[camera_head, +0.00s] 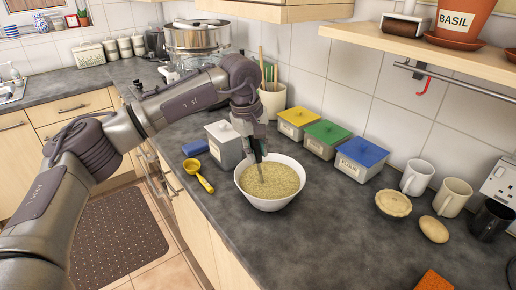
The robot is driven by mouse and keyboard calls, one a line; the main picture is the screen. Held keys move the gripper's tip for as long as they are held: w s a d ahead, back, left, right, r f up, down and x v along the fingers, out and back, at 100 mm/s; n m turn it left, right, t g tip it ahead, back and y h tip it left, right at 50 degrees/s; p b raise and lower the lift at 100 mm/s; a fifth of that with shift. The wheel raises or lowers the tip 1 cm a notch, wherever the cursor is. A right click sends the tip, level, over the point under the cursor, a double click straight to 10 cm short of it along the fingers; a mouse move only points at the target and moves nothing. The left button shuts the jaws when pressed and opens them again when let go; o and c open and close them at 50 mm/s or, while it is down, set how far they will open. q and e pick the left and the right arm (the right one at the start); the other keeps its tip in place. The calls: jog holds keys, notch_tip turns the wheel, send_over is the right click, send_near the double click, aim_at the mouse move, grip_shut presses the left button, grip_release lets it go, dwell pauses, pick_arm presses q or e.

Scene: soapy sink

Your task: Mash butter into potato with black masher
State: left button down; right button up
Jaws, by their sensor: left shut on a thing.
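A white bowl (246,197) stands on the dark counter and holds a pale yellow, grainy mash (278,181). My left gripper (255,152) is above the bowl, pointing down, and is shut on a thin upright tool, which I take to be the masher (261,174). The tool's lower end goes into the mash, so its head is hidden. Its handle is mostly covered by the gripper, and its colour is hard to tell. I cannot make out separate butter in the bowl. My right gripper is not in view.
White tubs with yellow (298,117), green (328,132) and blue (363,151) lids stand behind the bowl. Mugs (452,197), a pie (393,204) and a brown oval item (434,229) are right.

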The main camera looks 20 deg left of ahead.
pick_arm(q)
jog(key=shift+w+r, duration=0.15)
jog(key=shift+w, duration=0.15)
jog(key=shift+s+a+r+p, duration=0.1)
jog(key=shift+s+r+p, duration=0.1)
jog(key=shift+r+p, duration=0.45)
jog(key=shift+s+a+r+p, duration=0.15)
jog(key=shift+r+p, duration=0.25)
jog(key=shift+r, duration=0.4)
jog(key=shift+s+r+p, duration=0.1)
jog(key=shift+r+p, duration=0.5)
jog(key=shift+r, duration=0.3)
jog(key=shift+s+a+r+p, duration=0.1)
jog(key=shift+s+r+p, duration=0.1)
jog(key=shift+r+p, duration=0.65)
jog(key=shift+s+a+r+p, duration=0.1)
jog(key=shift+s+r+p, duration=0.2)
jog(key=shift+r, duration=1)
jog(key=shift+w, duration=0.15)
notch_tip(320, 180, up, 5)
jog(key=p, duration=0.3)
jog(key=shift+p, duration=0.4)
